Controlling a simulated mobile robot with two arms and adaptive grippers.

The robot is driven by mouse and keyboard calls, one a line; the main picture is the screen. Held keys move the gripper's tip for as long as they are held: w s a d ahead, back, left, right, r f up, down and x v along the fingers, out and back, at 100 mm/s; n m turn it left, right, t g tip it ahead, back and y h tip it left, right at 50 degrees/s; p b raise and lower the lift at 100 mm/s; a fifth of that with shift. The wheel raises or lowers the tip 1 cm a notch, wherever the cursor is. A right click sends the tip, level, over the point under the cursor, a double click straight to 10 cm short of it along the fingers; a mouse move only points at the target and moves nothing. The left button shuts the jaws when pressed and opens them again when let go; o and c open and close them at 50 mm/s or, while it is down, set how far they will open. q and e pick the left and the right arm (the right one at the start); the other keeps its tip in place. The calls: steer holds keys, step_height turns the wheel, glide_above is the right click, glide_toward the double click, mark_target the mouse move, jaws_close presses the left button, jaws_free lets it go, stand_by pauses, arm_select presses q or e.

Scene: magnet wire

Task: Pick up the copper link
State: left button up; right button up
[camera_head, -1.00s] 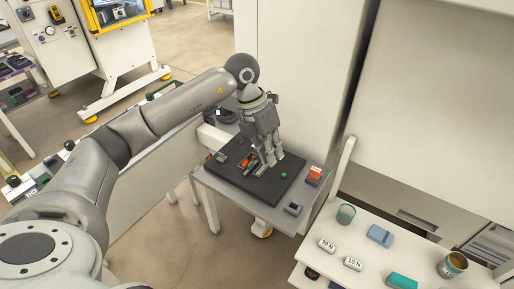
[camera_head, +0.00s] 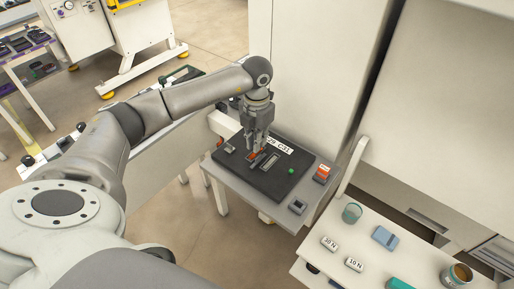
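A dark board (camera_head: 291,184) lies on a small grey table. A small orange-copper piece, which looks like the copper link (camera_head: 257,156), shows on the board beneath my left gripper, partly hidden by its fingers. My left gripper (camera_head: 254,151) points down over the back-left part of the board, its fingertips at or just above this piece. The fingers look close together, but the view is too small to tell whether they grip it. A pale-rimmed slot (camera_head: 269,162) lies just right of the fingertips. My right gripper is not in view.
A white label (camera_head: 280,146) lies at the board's back edge. A green button (camera_head: 291,170) is on its right part. An orange-topped box (camera_head: 322,173) and a grey box (camera_head: 298,206) stand beside the board. A tall white cabinet (camera_head: 325,75) rises behind.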

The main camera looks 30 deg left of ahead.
arm_select(q)
steer(key=shift+f, duration=1.2)
jaws_close()
steer(key=shift+r, duration=0.2)
